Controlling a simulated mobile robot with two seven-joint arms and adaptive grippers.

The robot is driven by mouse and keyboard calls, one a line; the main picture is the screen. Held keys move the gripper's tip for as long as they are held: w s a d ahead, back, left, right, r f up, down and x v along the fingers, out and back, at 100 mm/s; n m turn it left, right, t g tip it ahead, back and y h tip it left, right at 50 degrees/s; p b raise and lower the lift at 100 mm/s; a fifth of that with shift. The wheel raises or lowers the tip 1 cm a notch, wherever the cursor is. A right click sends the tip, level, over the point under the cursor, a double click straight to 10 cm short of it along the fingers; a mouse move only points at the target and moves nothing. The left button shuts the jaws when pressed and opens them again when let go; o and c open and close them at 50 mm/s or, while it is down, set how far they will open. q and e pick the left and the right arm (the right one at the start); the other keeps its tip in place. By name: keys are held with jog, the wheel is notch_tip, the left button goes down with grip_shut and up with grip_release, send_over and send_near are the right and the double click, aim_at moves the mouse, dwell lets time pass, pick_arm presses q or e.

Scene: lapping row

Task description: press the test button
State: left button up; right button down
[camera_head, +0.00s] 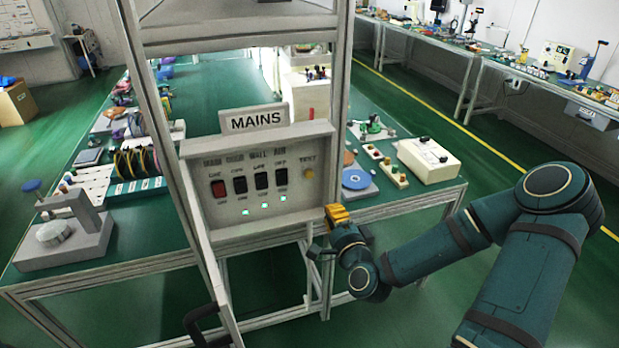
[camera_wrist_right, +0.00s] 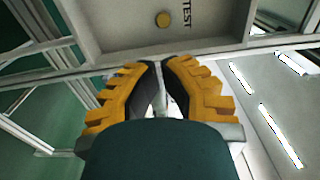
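The test button is a small round yellow button (camera_head: 308,173) under the label TEST, at the right end of the grey MAINS panel (camera_head: 226,217). In the right wrist view the button (camera_wrist_right: 162,19) shows at the top, beside the sideways word TEST. My right gripper (camera_head: 337,214), with yellow ridged fingers, is below and to the right of the button, near the panel's lower right corner. In the wrist view its fingertips (camera_wrist_right: 162,63) are brought together, empty, with the button beyond them and apart. My left gripper is not in view.
The panel also has a red switch (camera_head: 218,188), several black switches and lit green lamps. It sits in a pale metal frame with a black handle (camera_head: 204,325) low down. Green benches with tools (camera_head: 140,195) and a white box (camera_head: 428,160) stand behind.

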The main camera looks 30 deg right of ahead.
aim_at(312, 178)
jog(key=b+x, duration=0.1)
jog(key=x, duration=1.3)
jog(key=shift+a, duration=0.1)
